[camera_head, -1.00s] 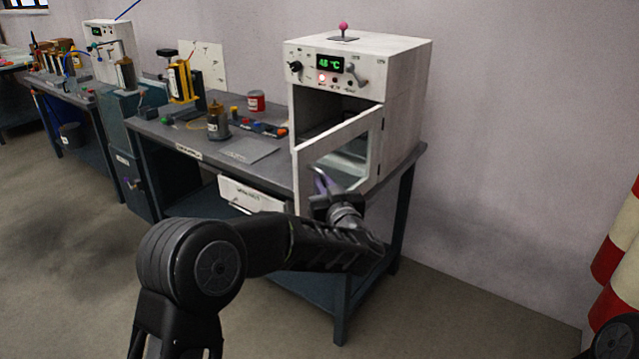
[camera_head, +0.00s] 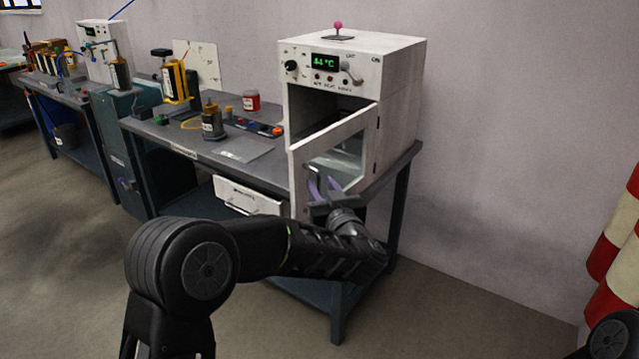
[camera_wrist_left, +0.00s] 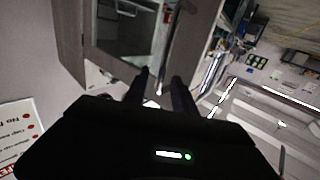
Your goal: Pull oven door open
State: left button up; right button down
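The white oven (camera_head: 398,95) stands on the bench's right end. Its door (camera_head: 306,165), with a glass window, hangs partly open, hinged on the right, with its free edge swung out to the front left. My left gripper (camera_head: 322,184) is at the outer face of the door, low near its free edge. In the left wrist view its two fingers (camera_wrist_left: 162,84) are apart, with the door (camera_wrist_left: 72,40) beyond them. A dark bar, perhaps the door handle (camera_wrist_left: 172,55), ends near the gap between the fingertips; I cannot tell whether they touch it. My right gripper is out of view.
The bench (camera_head: 240,160) has a partly open drawer (camera_head: 247,197) below the oven's left side. Red-and-white cylinders (camera_head: 612,265) stand at far right. The floor before the bench is free.

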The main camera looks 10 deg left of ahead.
pick_arm(q)
jog(key=v, duration=0.5)
jog(key=shift+s+d, duration=0.1)
jog(key=d+f+m+h, duration=0.2)
jog(key=d+f+h, duration=0.5)
jog(key=d+f, duration=0.15)
jog(key=s+d+f+m+g+h+p, duration=0.1)
jog(key=s+d+f+g+h, duration=0.15)
jog(key=s+f, duration=0.4)
jog(key=s+d+f+m+g+h+p, duration=0.1)
jog(key=s+d+f+m+g+h, duration=0.15)
jog(key=f, duration=0.75)
jog(key=s+a+f+g+p, duration=0.1)
jog(key=s+f+g, duration=0.2)
jog(key=s, duration=0.7)
jog(key=s+a+f+n+g+p, duration=0.1)
jog(key=s+a+f+g+p, duration=0.1)
jog(key=s+f, duration=0.4)
jog(key=s+a+f+g+h+p, duration=0.1)
jog(key=s+f+g, duration=0.4)
jog(key=s, duration=0.8)
jog(key=shift+s+a, duration=0.35)
jog(key=shift+a, duration=0.35)
